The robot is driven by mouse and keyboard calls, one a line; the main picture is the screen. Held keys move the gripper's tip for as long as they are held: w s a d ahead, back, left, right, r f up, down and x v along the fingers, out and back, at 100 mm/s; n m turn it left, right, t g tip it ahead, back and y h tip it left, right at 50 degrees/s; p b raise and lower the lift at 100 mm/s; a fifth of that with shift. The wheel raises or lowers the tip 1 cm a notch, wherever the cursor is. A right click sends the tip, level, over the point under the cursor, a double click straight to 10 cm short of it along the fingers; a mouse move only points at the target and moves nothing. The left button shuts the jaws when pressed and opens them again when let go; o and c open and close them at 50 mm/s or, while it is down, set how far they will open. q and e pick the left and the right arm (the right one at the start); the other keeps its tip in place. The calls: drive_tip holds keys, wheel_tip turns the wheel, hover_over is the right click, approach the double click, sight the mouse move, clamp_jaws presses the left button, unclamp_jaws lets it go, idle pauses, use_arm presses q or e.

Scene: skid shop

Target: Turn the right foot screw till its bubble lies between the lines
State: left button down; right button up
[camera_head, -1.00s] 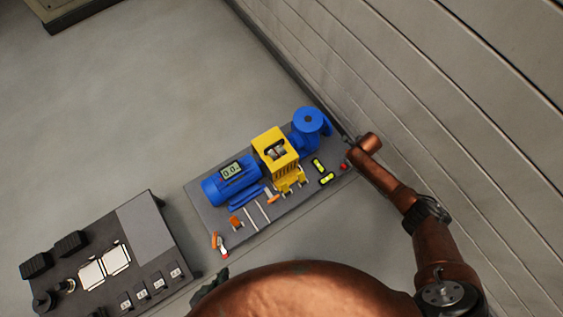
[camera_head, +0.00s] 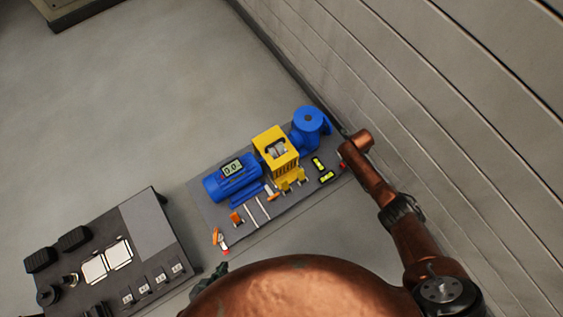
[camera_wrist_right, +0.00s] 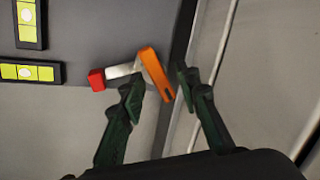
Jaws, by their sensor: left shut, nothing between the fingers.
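The right foot screw shows in the right wrist view as an orange handle (camera_wrist_right: 155,73) on a pale arm with a red end (camera_wrist_right: 97,80). My right gripper (camera_wrist_right: 160,82) is open, its fingertips on either side of the orange handle; whether they touch it I cannot tell. In the head view my arm hides this gripper and most of the screw. Two yellow-green vials in black frames, an upper (camera_wrist_right: 27,16) and a lower (camera_wrist_right: 30,72), lie left of it. A pale round bubble shows in each; its exact place between the lines is unclear. My left gripper (camera_head: 218,270) is shut and empty.
The skid plate (camera_head: 208,205) carries a blue motor (camera_head: 228,182), a yellow guard (camera_head: 276,150) and a blue pump (camera_head: 308,125). Another orange screw (camera_head: 217,238) is at its near left corner. A panelled wall (camera_head: 400,90) runs close on the right. A dark bench (camera_head: 150,225) stands left.

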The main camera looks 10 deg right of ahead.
drive_tip(key=shift+o, duration=0.8)
use_arm(q)
drive_tip(key=shift+r, duration=0.15)
